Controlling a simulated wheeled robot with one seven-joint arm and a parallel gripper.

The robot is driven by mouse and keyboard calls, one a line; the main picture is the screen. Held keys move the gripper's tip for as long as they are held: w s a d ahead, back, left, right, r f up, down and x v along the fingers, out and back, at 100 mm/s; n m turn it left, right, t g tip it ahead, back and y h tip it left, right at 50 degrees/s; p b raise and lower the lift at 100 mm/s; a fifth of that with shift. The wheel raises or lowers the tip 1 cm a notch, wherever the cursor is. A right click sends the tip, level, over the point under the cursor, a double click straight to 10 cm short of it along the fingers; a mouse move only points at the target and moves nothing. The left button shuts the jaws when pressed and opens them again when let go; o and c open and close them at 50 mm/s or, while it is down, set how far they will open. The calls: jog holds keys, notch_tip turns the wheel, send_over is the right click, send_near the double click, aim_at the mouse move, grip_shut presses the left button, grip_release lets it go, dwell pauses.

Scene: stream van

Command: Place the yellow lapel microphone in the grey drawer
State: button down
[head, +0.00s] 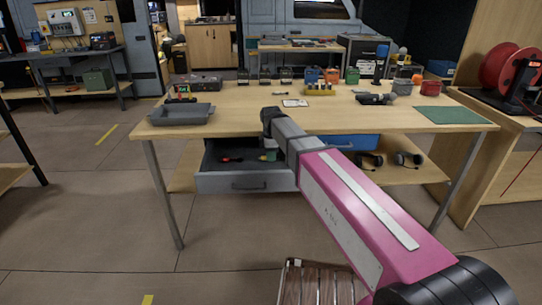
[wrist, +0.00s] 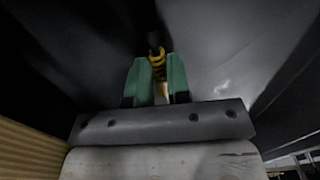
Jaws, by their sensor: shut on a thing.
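The grey drawer (head: 246,183) is pulled open under the front edge of the workbench in the head view. My gripper (head: 267,157) reaches down over the right part of this drawer. In the wrist view my gripper (wrist: 158,82) has its green fingers shut on the yellow lapel microphone (wrist: 158,66), which shows yellow and black between them. Dark surfaces surround it there. I cannot tell whether the microphone touches the drawer floor. In the head view I cannot make the microphone out.
A small red item (head: 231,160) lies in the drawer, left of my gripper. A blue drawer (head: 355,142) is to the right. The wooden bench top (head: 235,113) holds a grey tray (head: 181,114), a green mat (head: 447,115) and several small items. Headsets (head: 408,158) lie on the lower shelf.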

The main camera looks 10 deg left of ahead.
jog(key=shift+f, duration=0.15)
jog(key=c, duration=1.1)
grip_release()
notch_tip(320, 180, up, 12)
jog(key=shift+r, duration=0.2)
